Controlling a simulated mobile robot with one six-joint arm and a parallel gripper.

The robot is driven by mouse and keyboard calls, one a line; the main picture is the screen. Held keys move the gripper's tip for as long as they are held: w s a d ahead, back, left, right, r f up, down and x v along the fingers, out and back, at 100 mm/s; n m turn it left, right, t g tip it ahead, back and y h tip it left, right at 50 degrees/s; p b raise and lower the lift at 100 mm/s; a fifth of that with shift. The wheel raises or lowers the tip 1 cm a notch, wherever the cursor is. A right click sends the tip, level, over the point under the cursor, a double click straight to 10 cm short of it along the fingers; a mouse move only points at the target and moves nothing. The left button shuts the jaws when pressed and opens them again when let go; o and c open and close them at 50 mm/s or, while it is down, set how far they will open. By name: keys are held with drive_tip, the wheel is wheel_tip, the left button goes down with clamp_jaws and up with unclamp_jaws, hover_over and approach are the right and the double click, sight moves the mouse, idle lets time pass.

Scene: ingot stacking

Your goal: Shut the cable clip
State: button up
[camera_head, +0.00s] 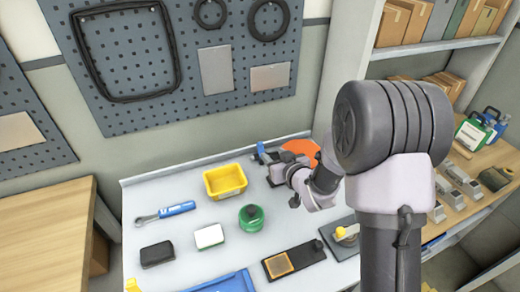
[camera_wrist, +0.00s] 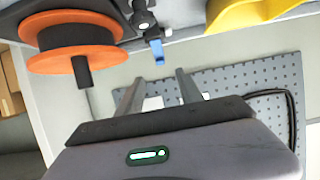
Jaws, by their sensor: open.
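The cable clip shows in the wrist view as a small dark and light fitting with a blue lever (camera_wrist: 156,48). The lever sticks out from the fitting, so the clip looks open. In the head view a small blue part (camera_head: 260,148) shows at the bench's back edge, partly hidden by my arm. My gripper (camera_wrist: 158,88) is open and empty, with its two fingers apart. The blue lever lies just past the fingertips in the picture, and I see no contact. In the head view my gripper (camera_head: 273,165) is low beside the orange spool (camera_head: 300,149).
The orange spool with its dark core (camera_wrist: 75,42) is close to the clip. A yellow bin (camera_head: 225,181) stands to the left in the head view. A green round container (camera_head: 251,218) and several tools lie nearer. A pegboard (camera_head: 185,60) hangs behind.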

sight(261, 144)
drive_tip(key=b+x, duration=0.2)
drive_tip(key=x, duration=1.1)
drive_tip(key=shift+w+f, duration=0.25)
clamp_jaws()
drive_tip(key=shift+r, duration=0.1)
